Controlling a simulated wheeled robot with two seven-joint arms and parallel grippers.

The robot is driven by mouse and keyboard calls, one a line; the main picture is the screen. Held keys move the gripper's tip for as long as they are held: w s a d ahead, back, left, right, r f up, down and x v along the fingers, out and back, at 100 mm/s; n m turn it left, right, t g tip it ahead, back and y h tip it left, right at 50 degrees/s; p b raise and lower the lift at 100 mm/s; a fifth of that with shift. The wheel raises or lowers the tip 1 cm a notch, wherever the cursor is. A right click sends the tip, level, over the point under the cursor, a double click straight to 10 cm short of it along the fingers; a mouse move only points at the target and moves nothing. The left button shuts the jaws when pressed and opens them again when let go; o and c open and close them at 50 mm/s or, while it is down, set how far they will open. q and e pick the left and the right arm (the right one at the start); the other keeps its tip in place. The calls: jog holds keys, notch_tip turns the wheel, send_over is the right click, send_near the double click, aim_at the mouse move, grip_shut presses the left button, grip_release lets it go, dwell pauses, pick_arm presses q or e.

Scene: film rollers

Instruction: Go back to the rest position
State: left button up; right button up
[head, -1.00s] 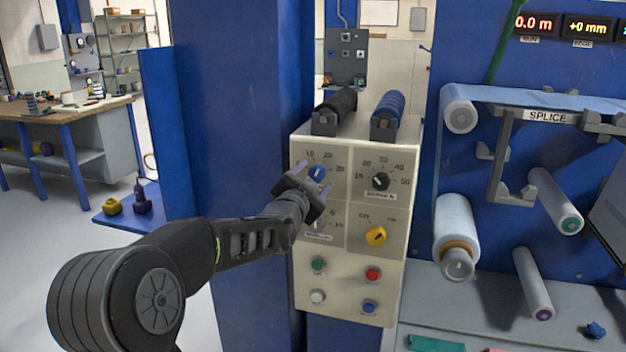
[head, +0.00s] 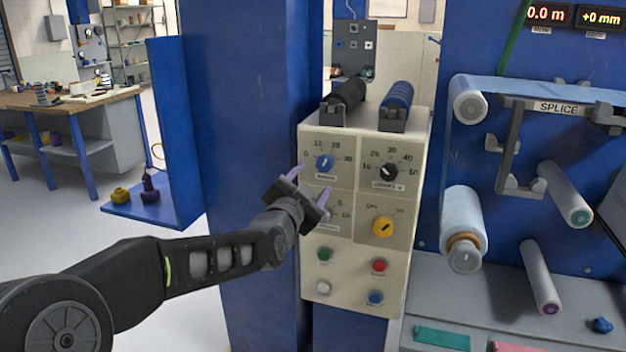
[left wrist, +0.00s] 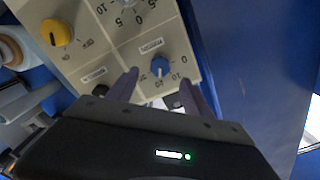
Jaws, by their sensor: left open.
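My left gripper (head: 308,186) is open and empty in the head view, in front of the left side of a cream control panel (head: 343,263). Its two purple fingers point at the panel and cover part of the lower left dial. The blue knob (head: 324,163) sits just above the fingers, clear of them in this view. In the left wrist view the open fingers (left wrist: 158,92) lie on either side of the blue knob (left wrist: 160,66), but whether they touch the panel cannot be told. My right gripper does not show.
The panel also has a black knob (head: 390,171), a yellow knob (head: 383,226) and several push buttons. A blue column (head: 250,170) stands left of the panel. Rollers (head: 463,215) stick out at the right. A blue shelf (head: 170,213) and a workbench (head: 70,101) stand at the left.

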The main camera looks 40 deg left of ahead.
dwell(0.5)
pick_arm(q)
jog(key=s+d+f+n+g+h+p, duration=0.1)
jog(key=d+f+n+g+h, duration=0.1)
jog(key=d+f, duration=0.65)
jog(key=d+f+n+g+h+p, duration=0.25)
jog(key=d+f, duration=0.35)
jog(key=f, duration=0.6)
jog(key=s+d+f+n+g+h, duration=0.1)
jog(key=d+f+g+h, duration=0.15)
jog(key=d+f, duration=0.6)
jog(key=s+d+f+g+h+p, duration=0.1)
jog(key=s+d+f+g+p, duration=0.1)
jog(key=s+d+f, duration=0.3)
jog(key=s+d+f+g+h+p, duration=0.1)
jog(key=s+d+f+g, duration=0.3)
jog(key=s, duration=0.9)
jog(key=s+d+f+g+h+p, duration=0.1)
jog(key=s+d+f+g+p, duration=0.2)
jog(key=s+d+f, duration=0.4)
jog(key=shift+s+d+f, duration=0.25)
jog(key=shift+s+f, duration=0.65)
jog(key=shift+s, duration=0.15)
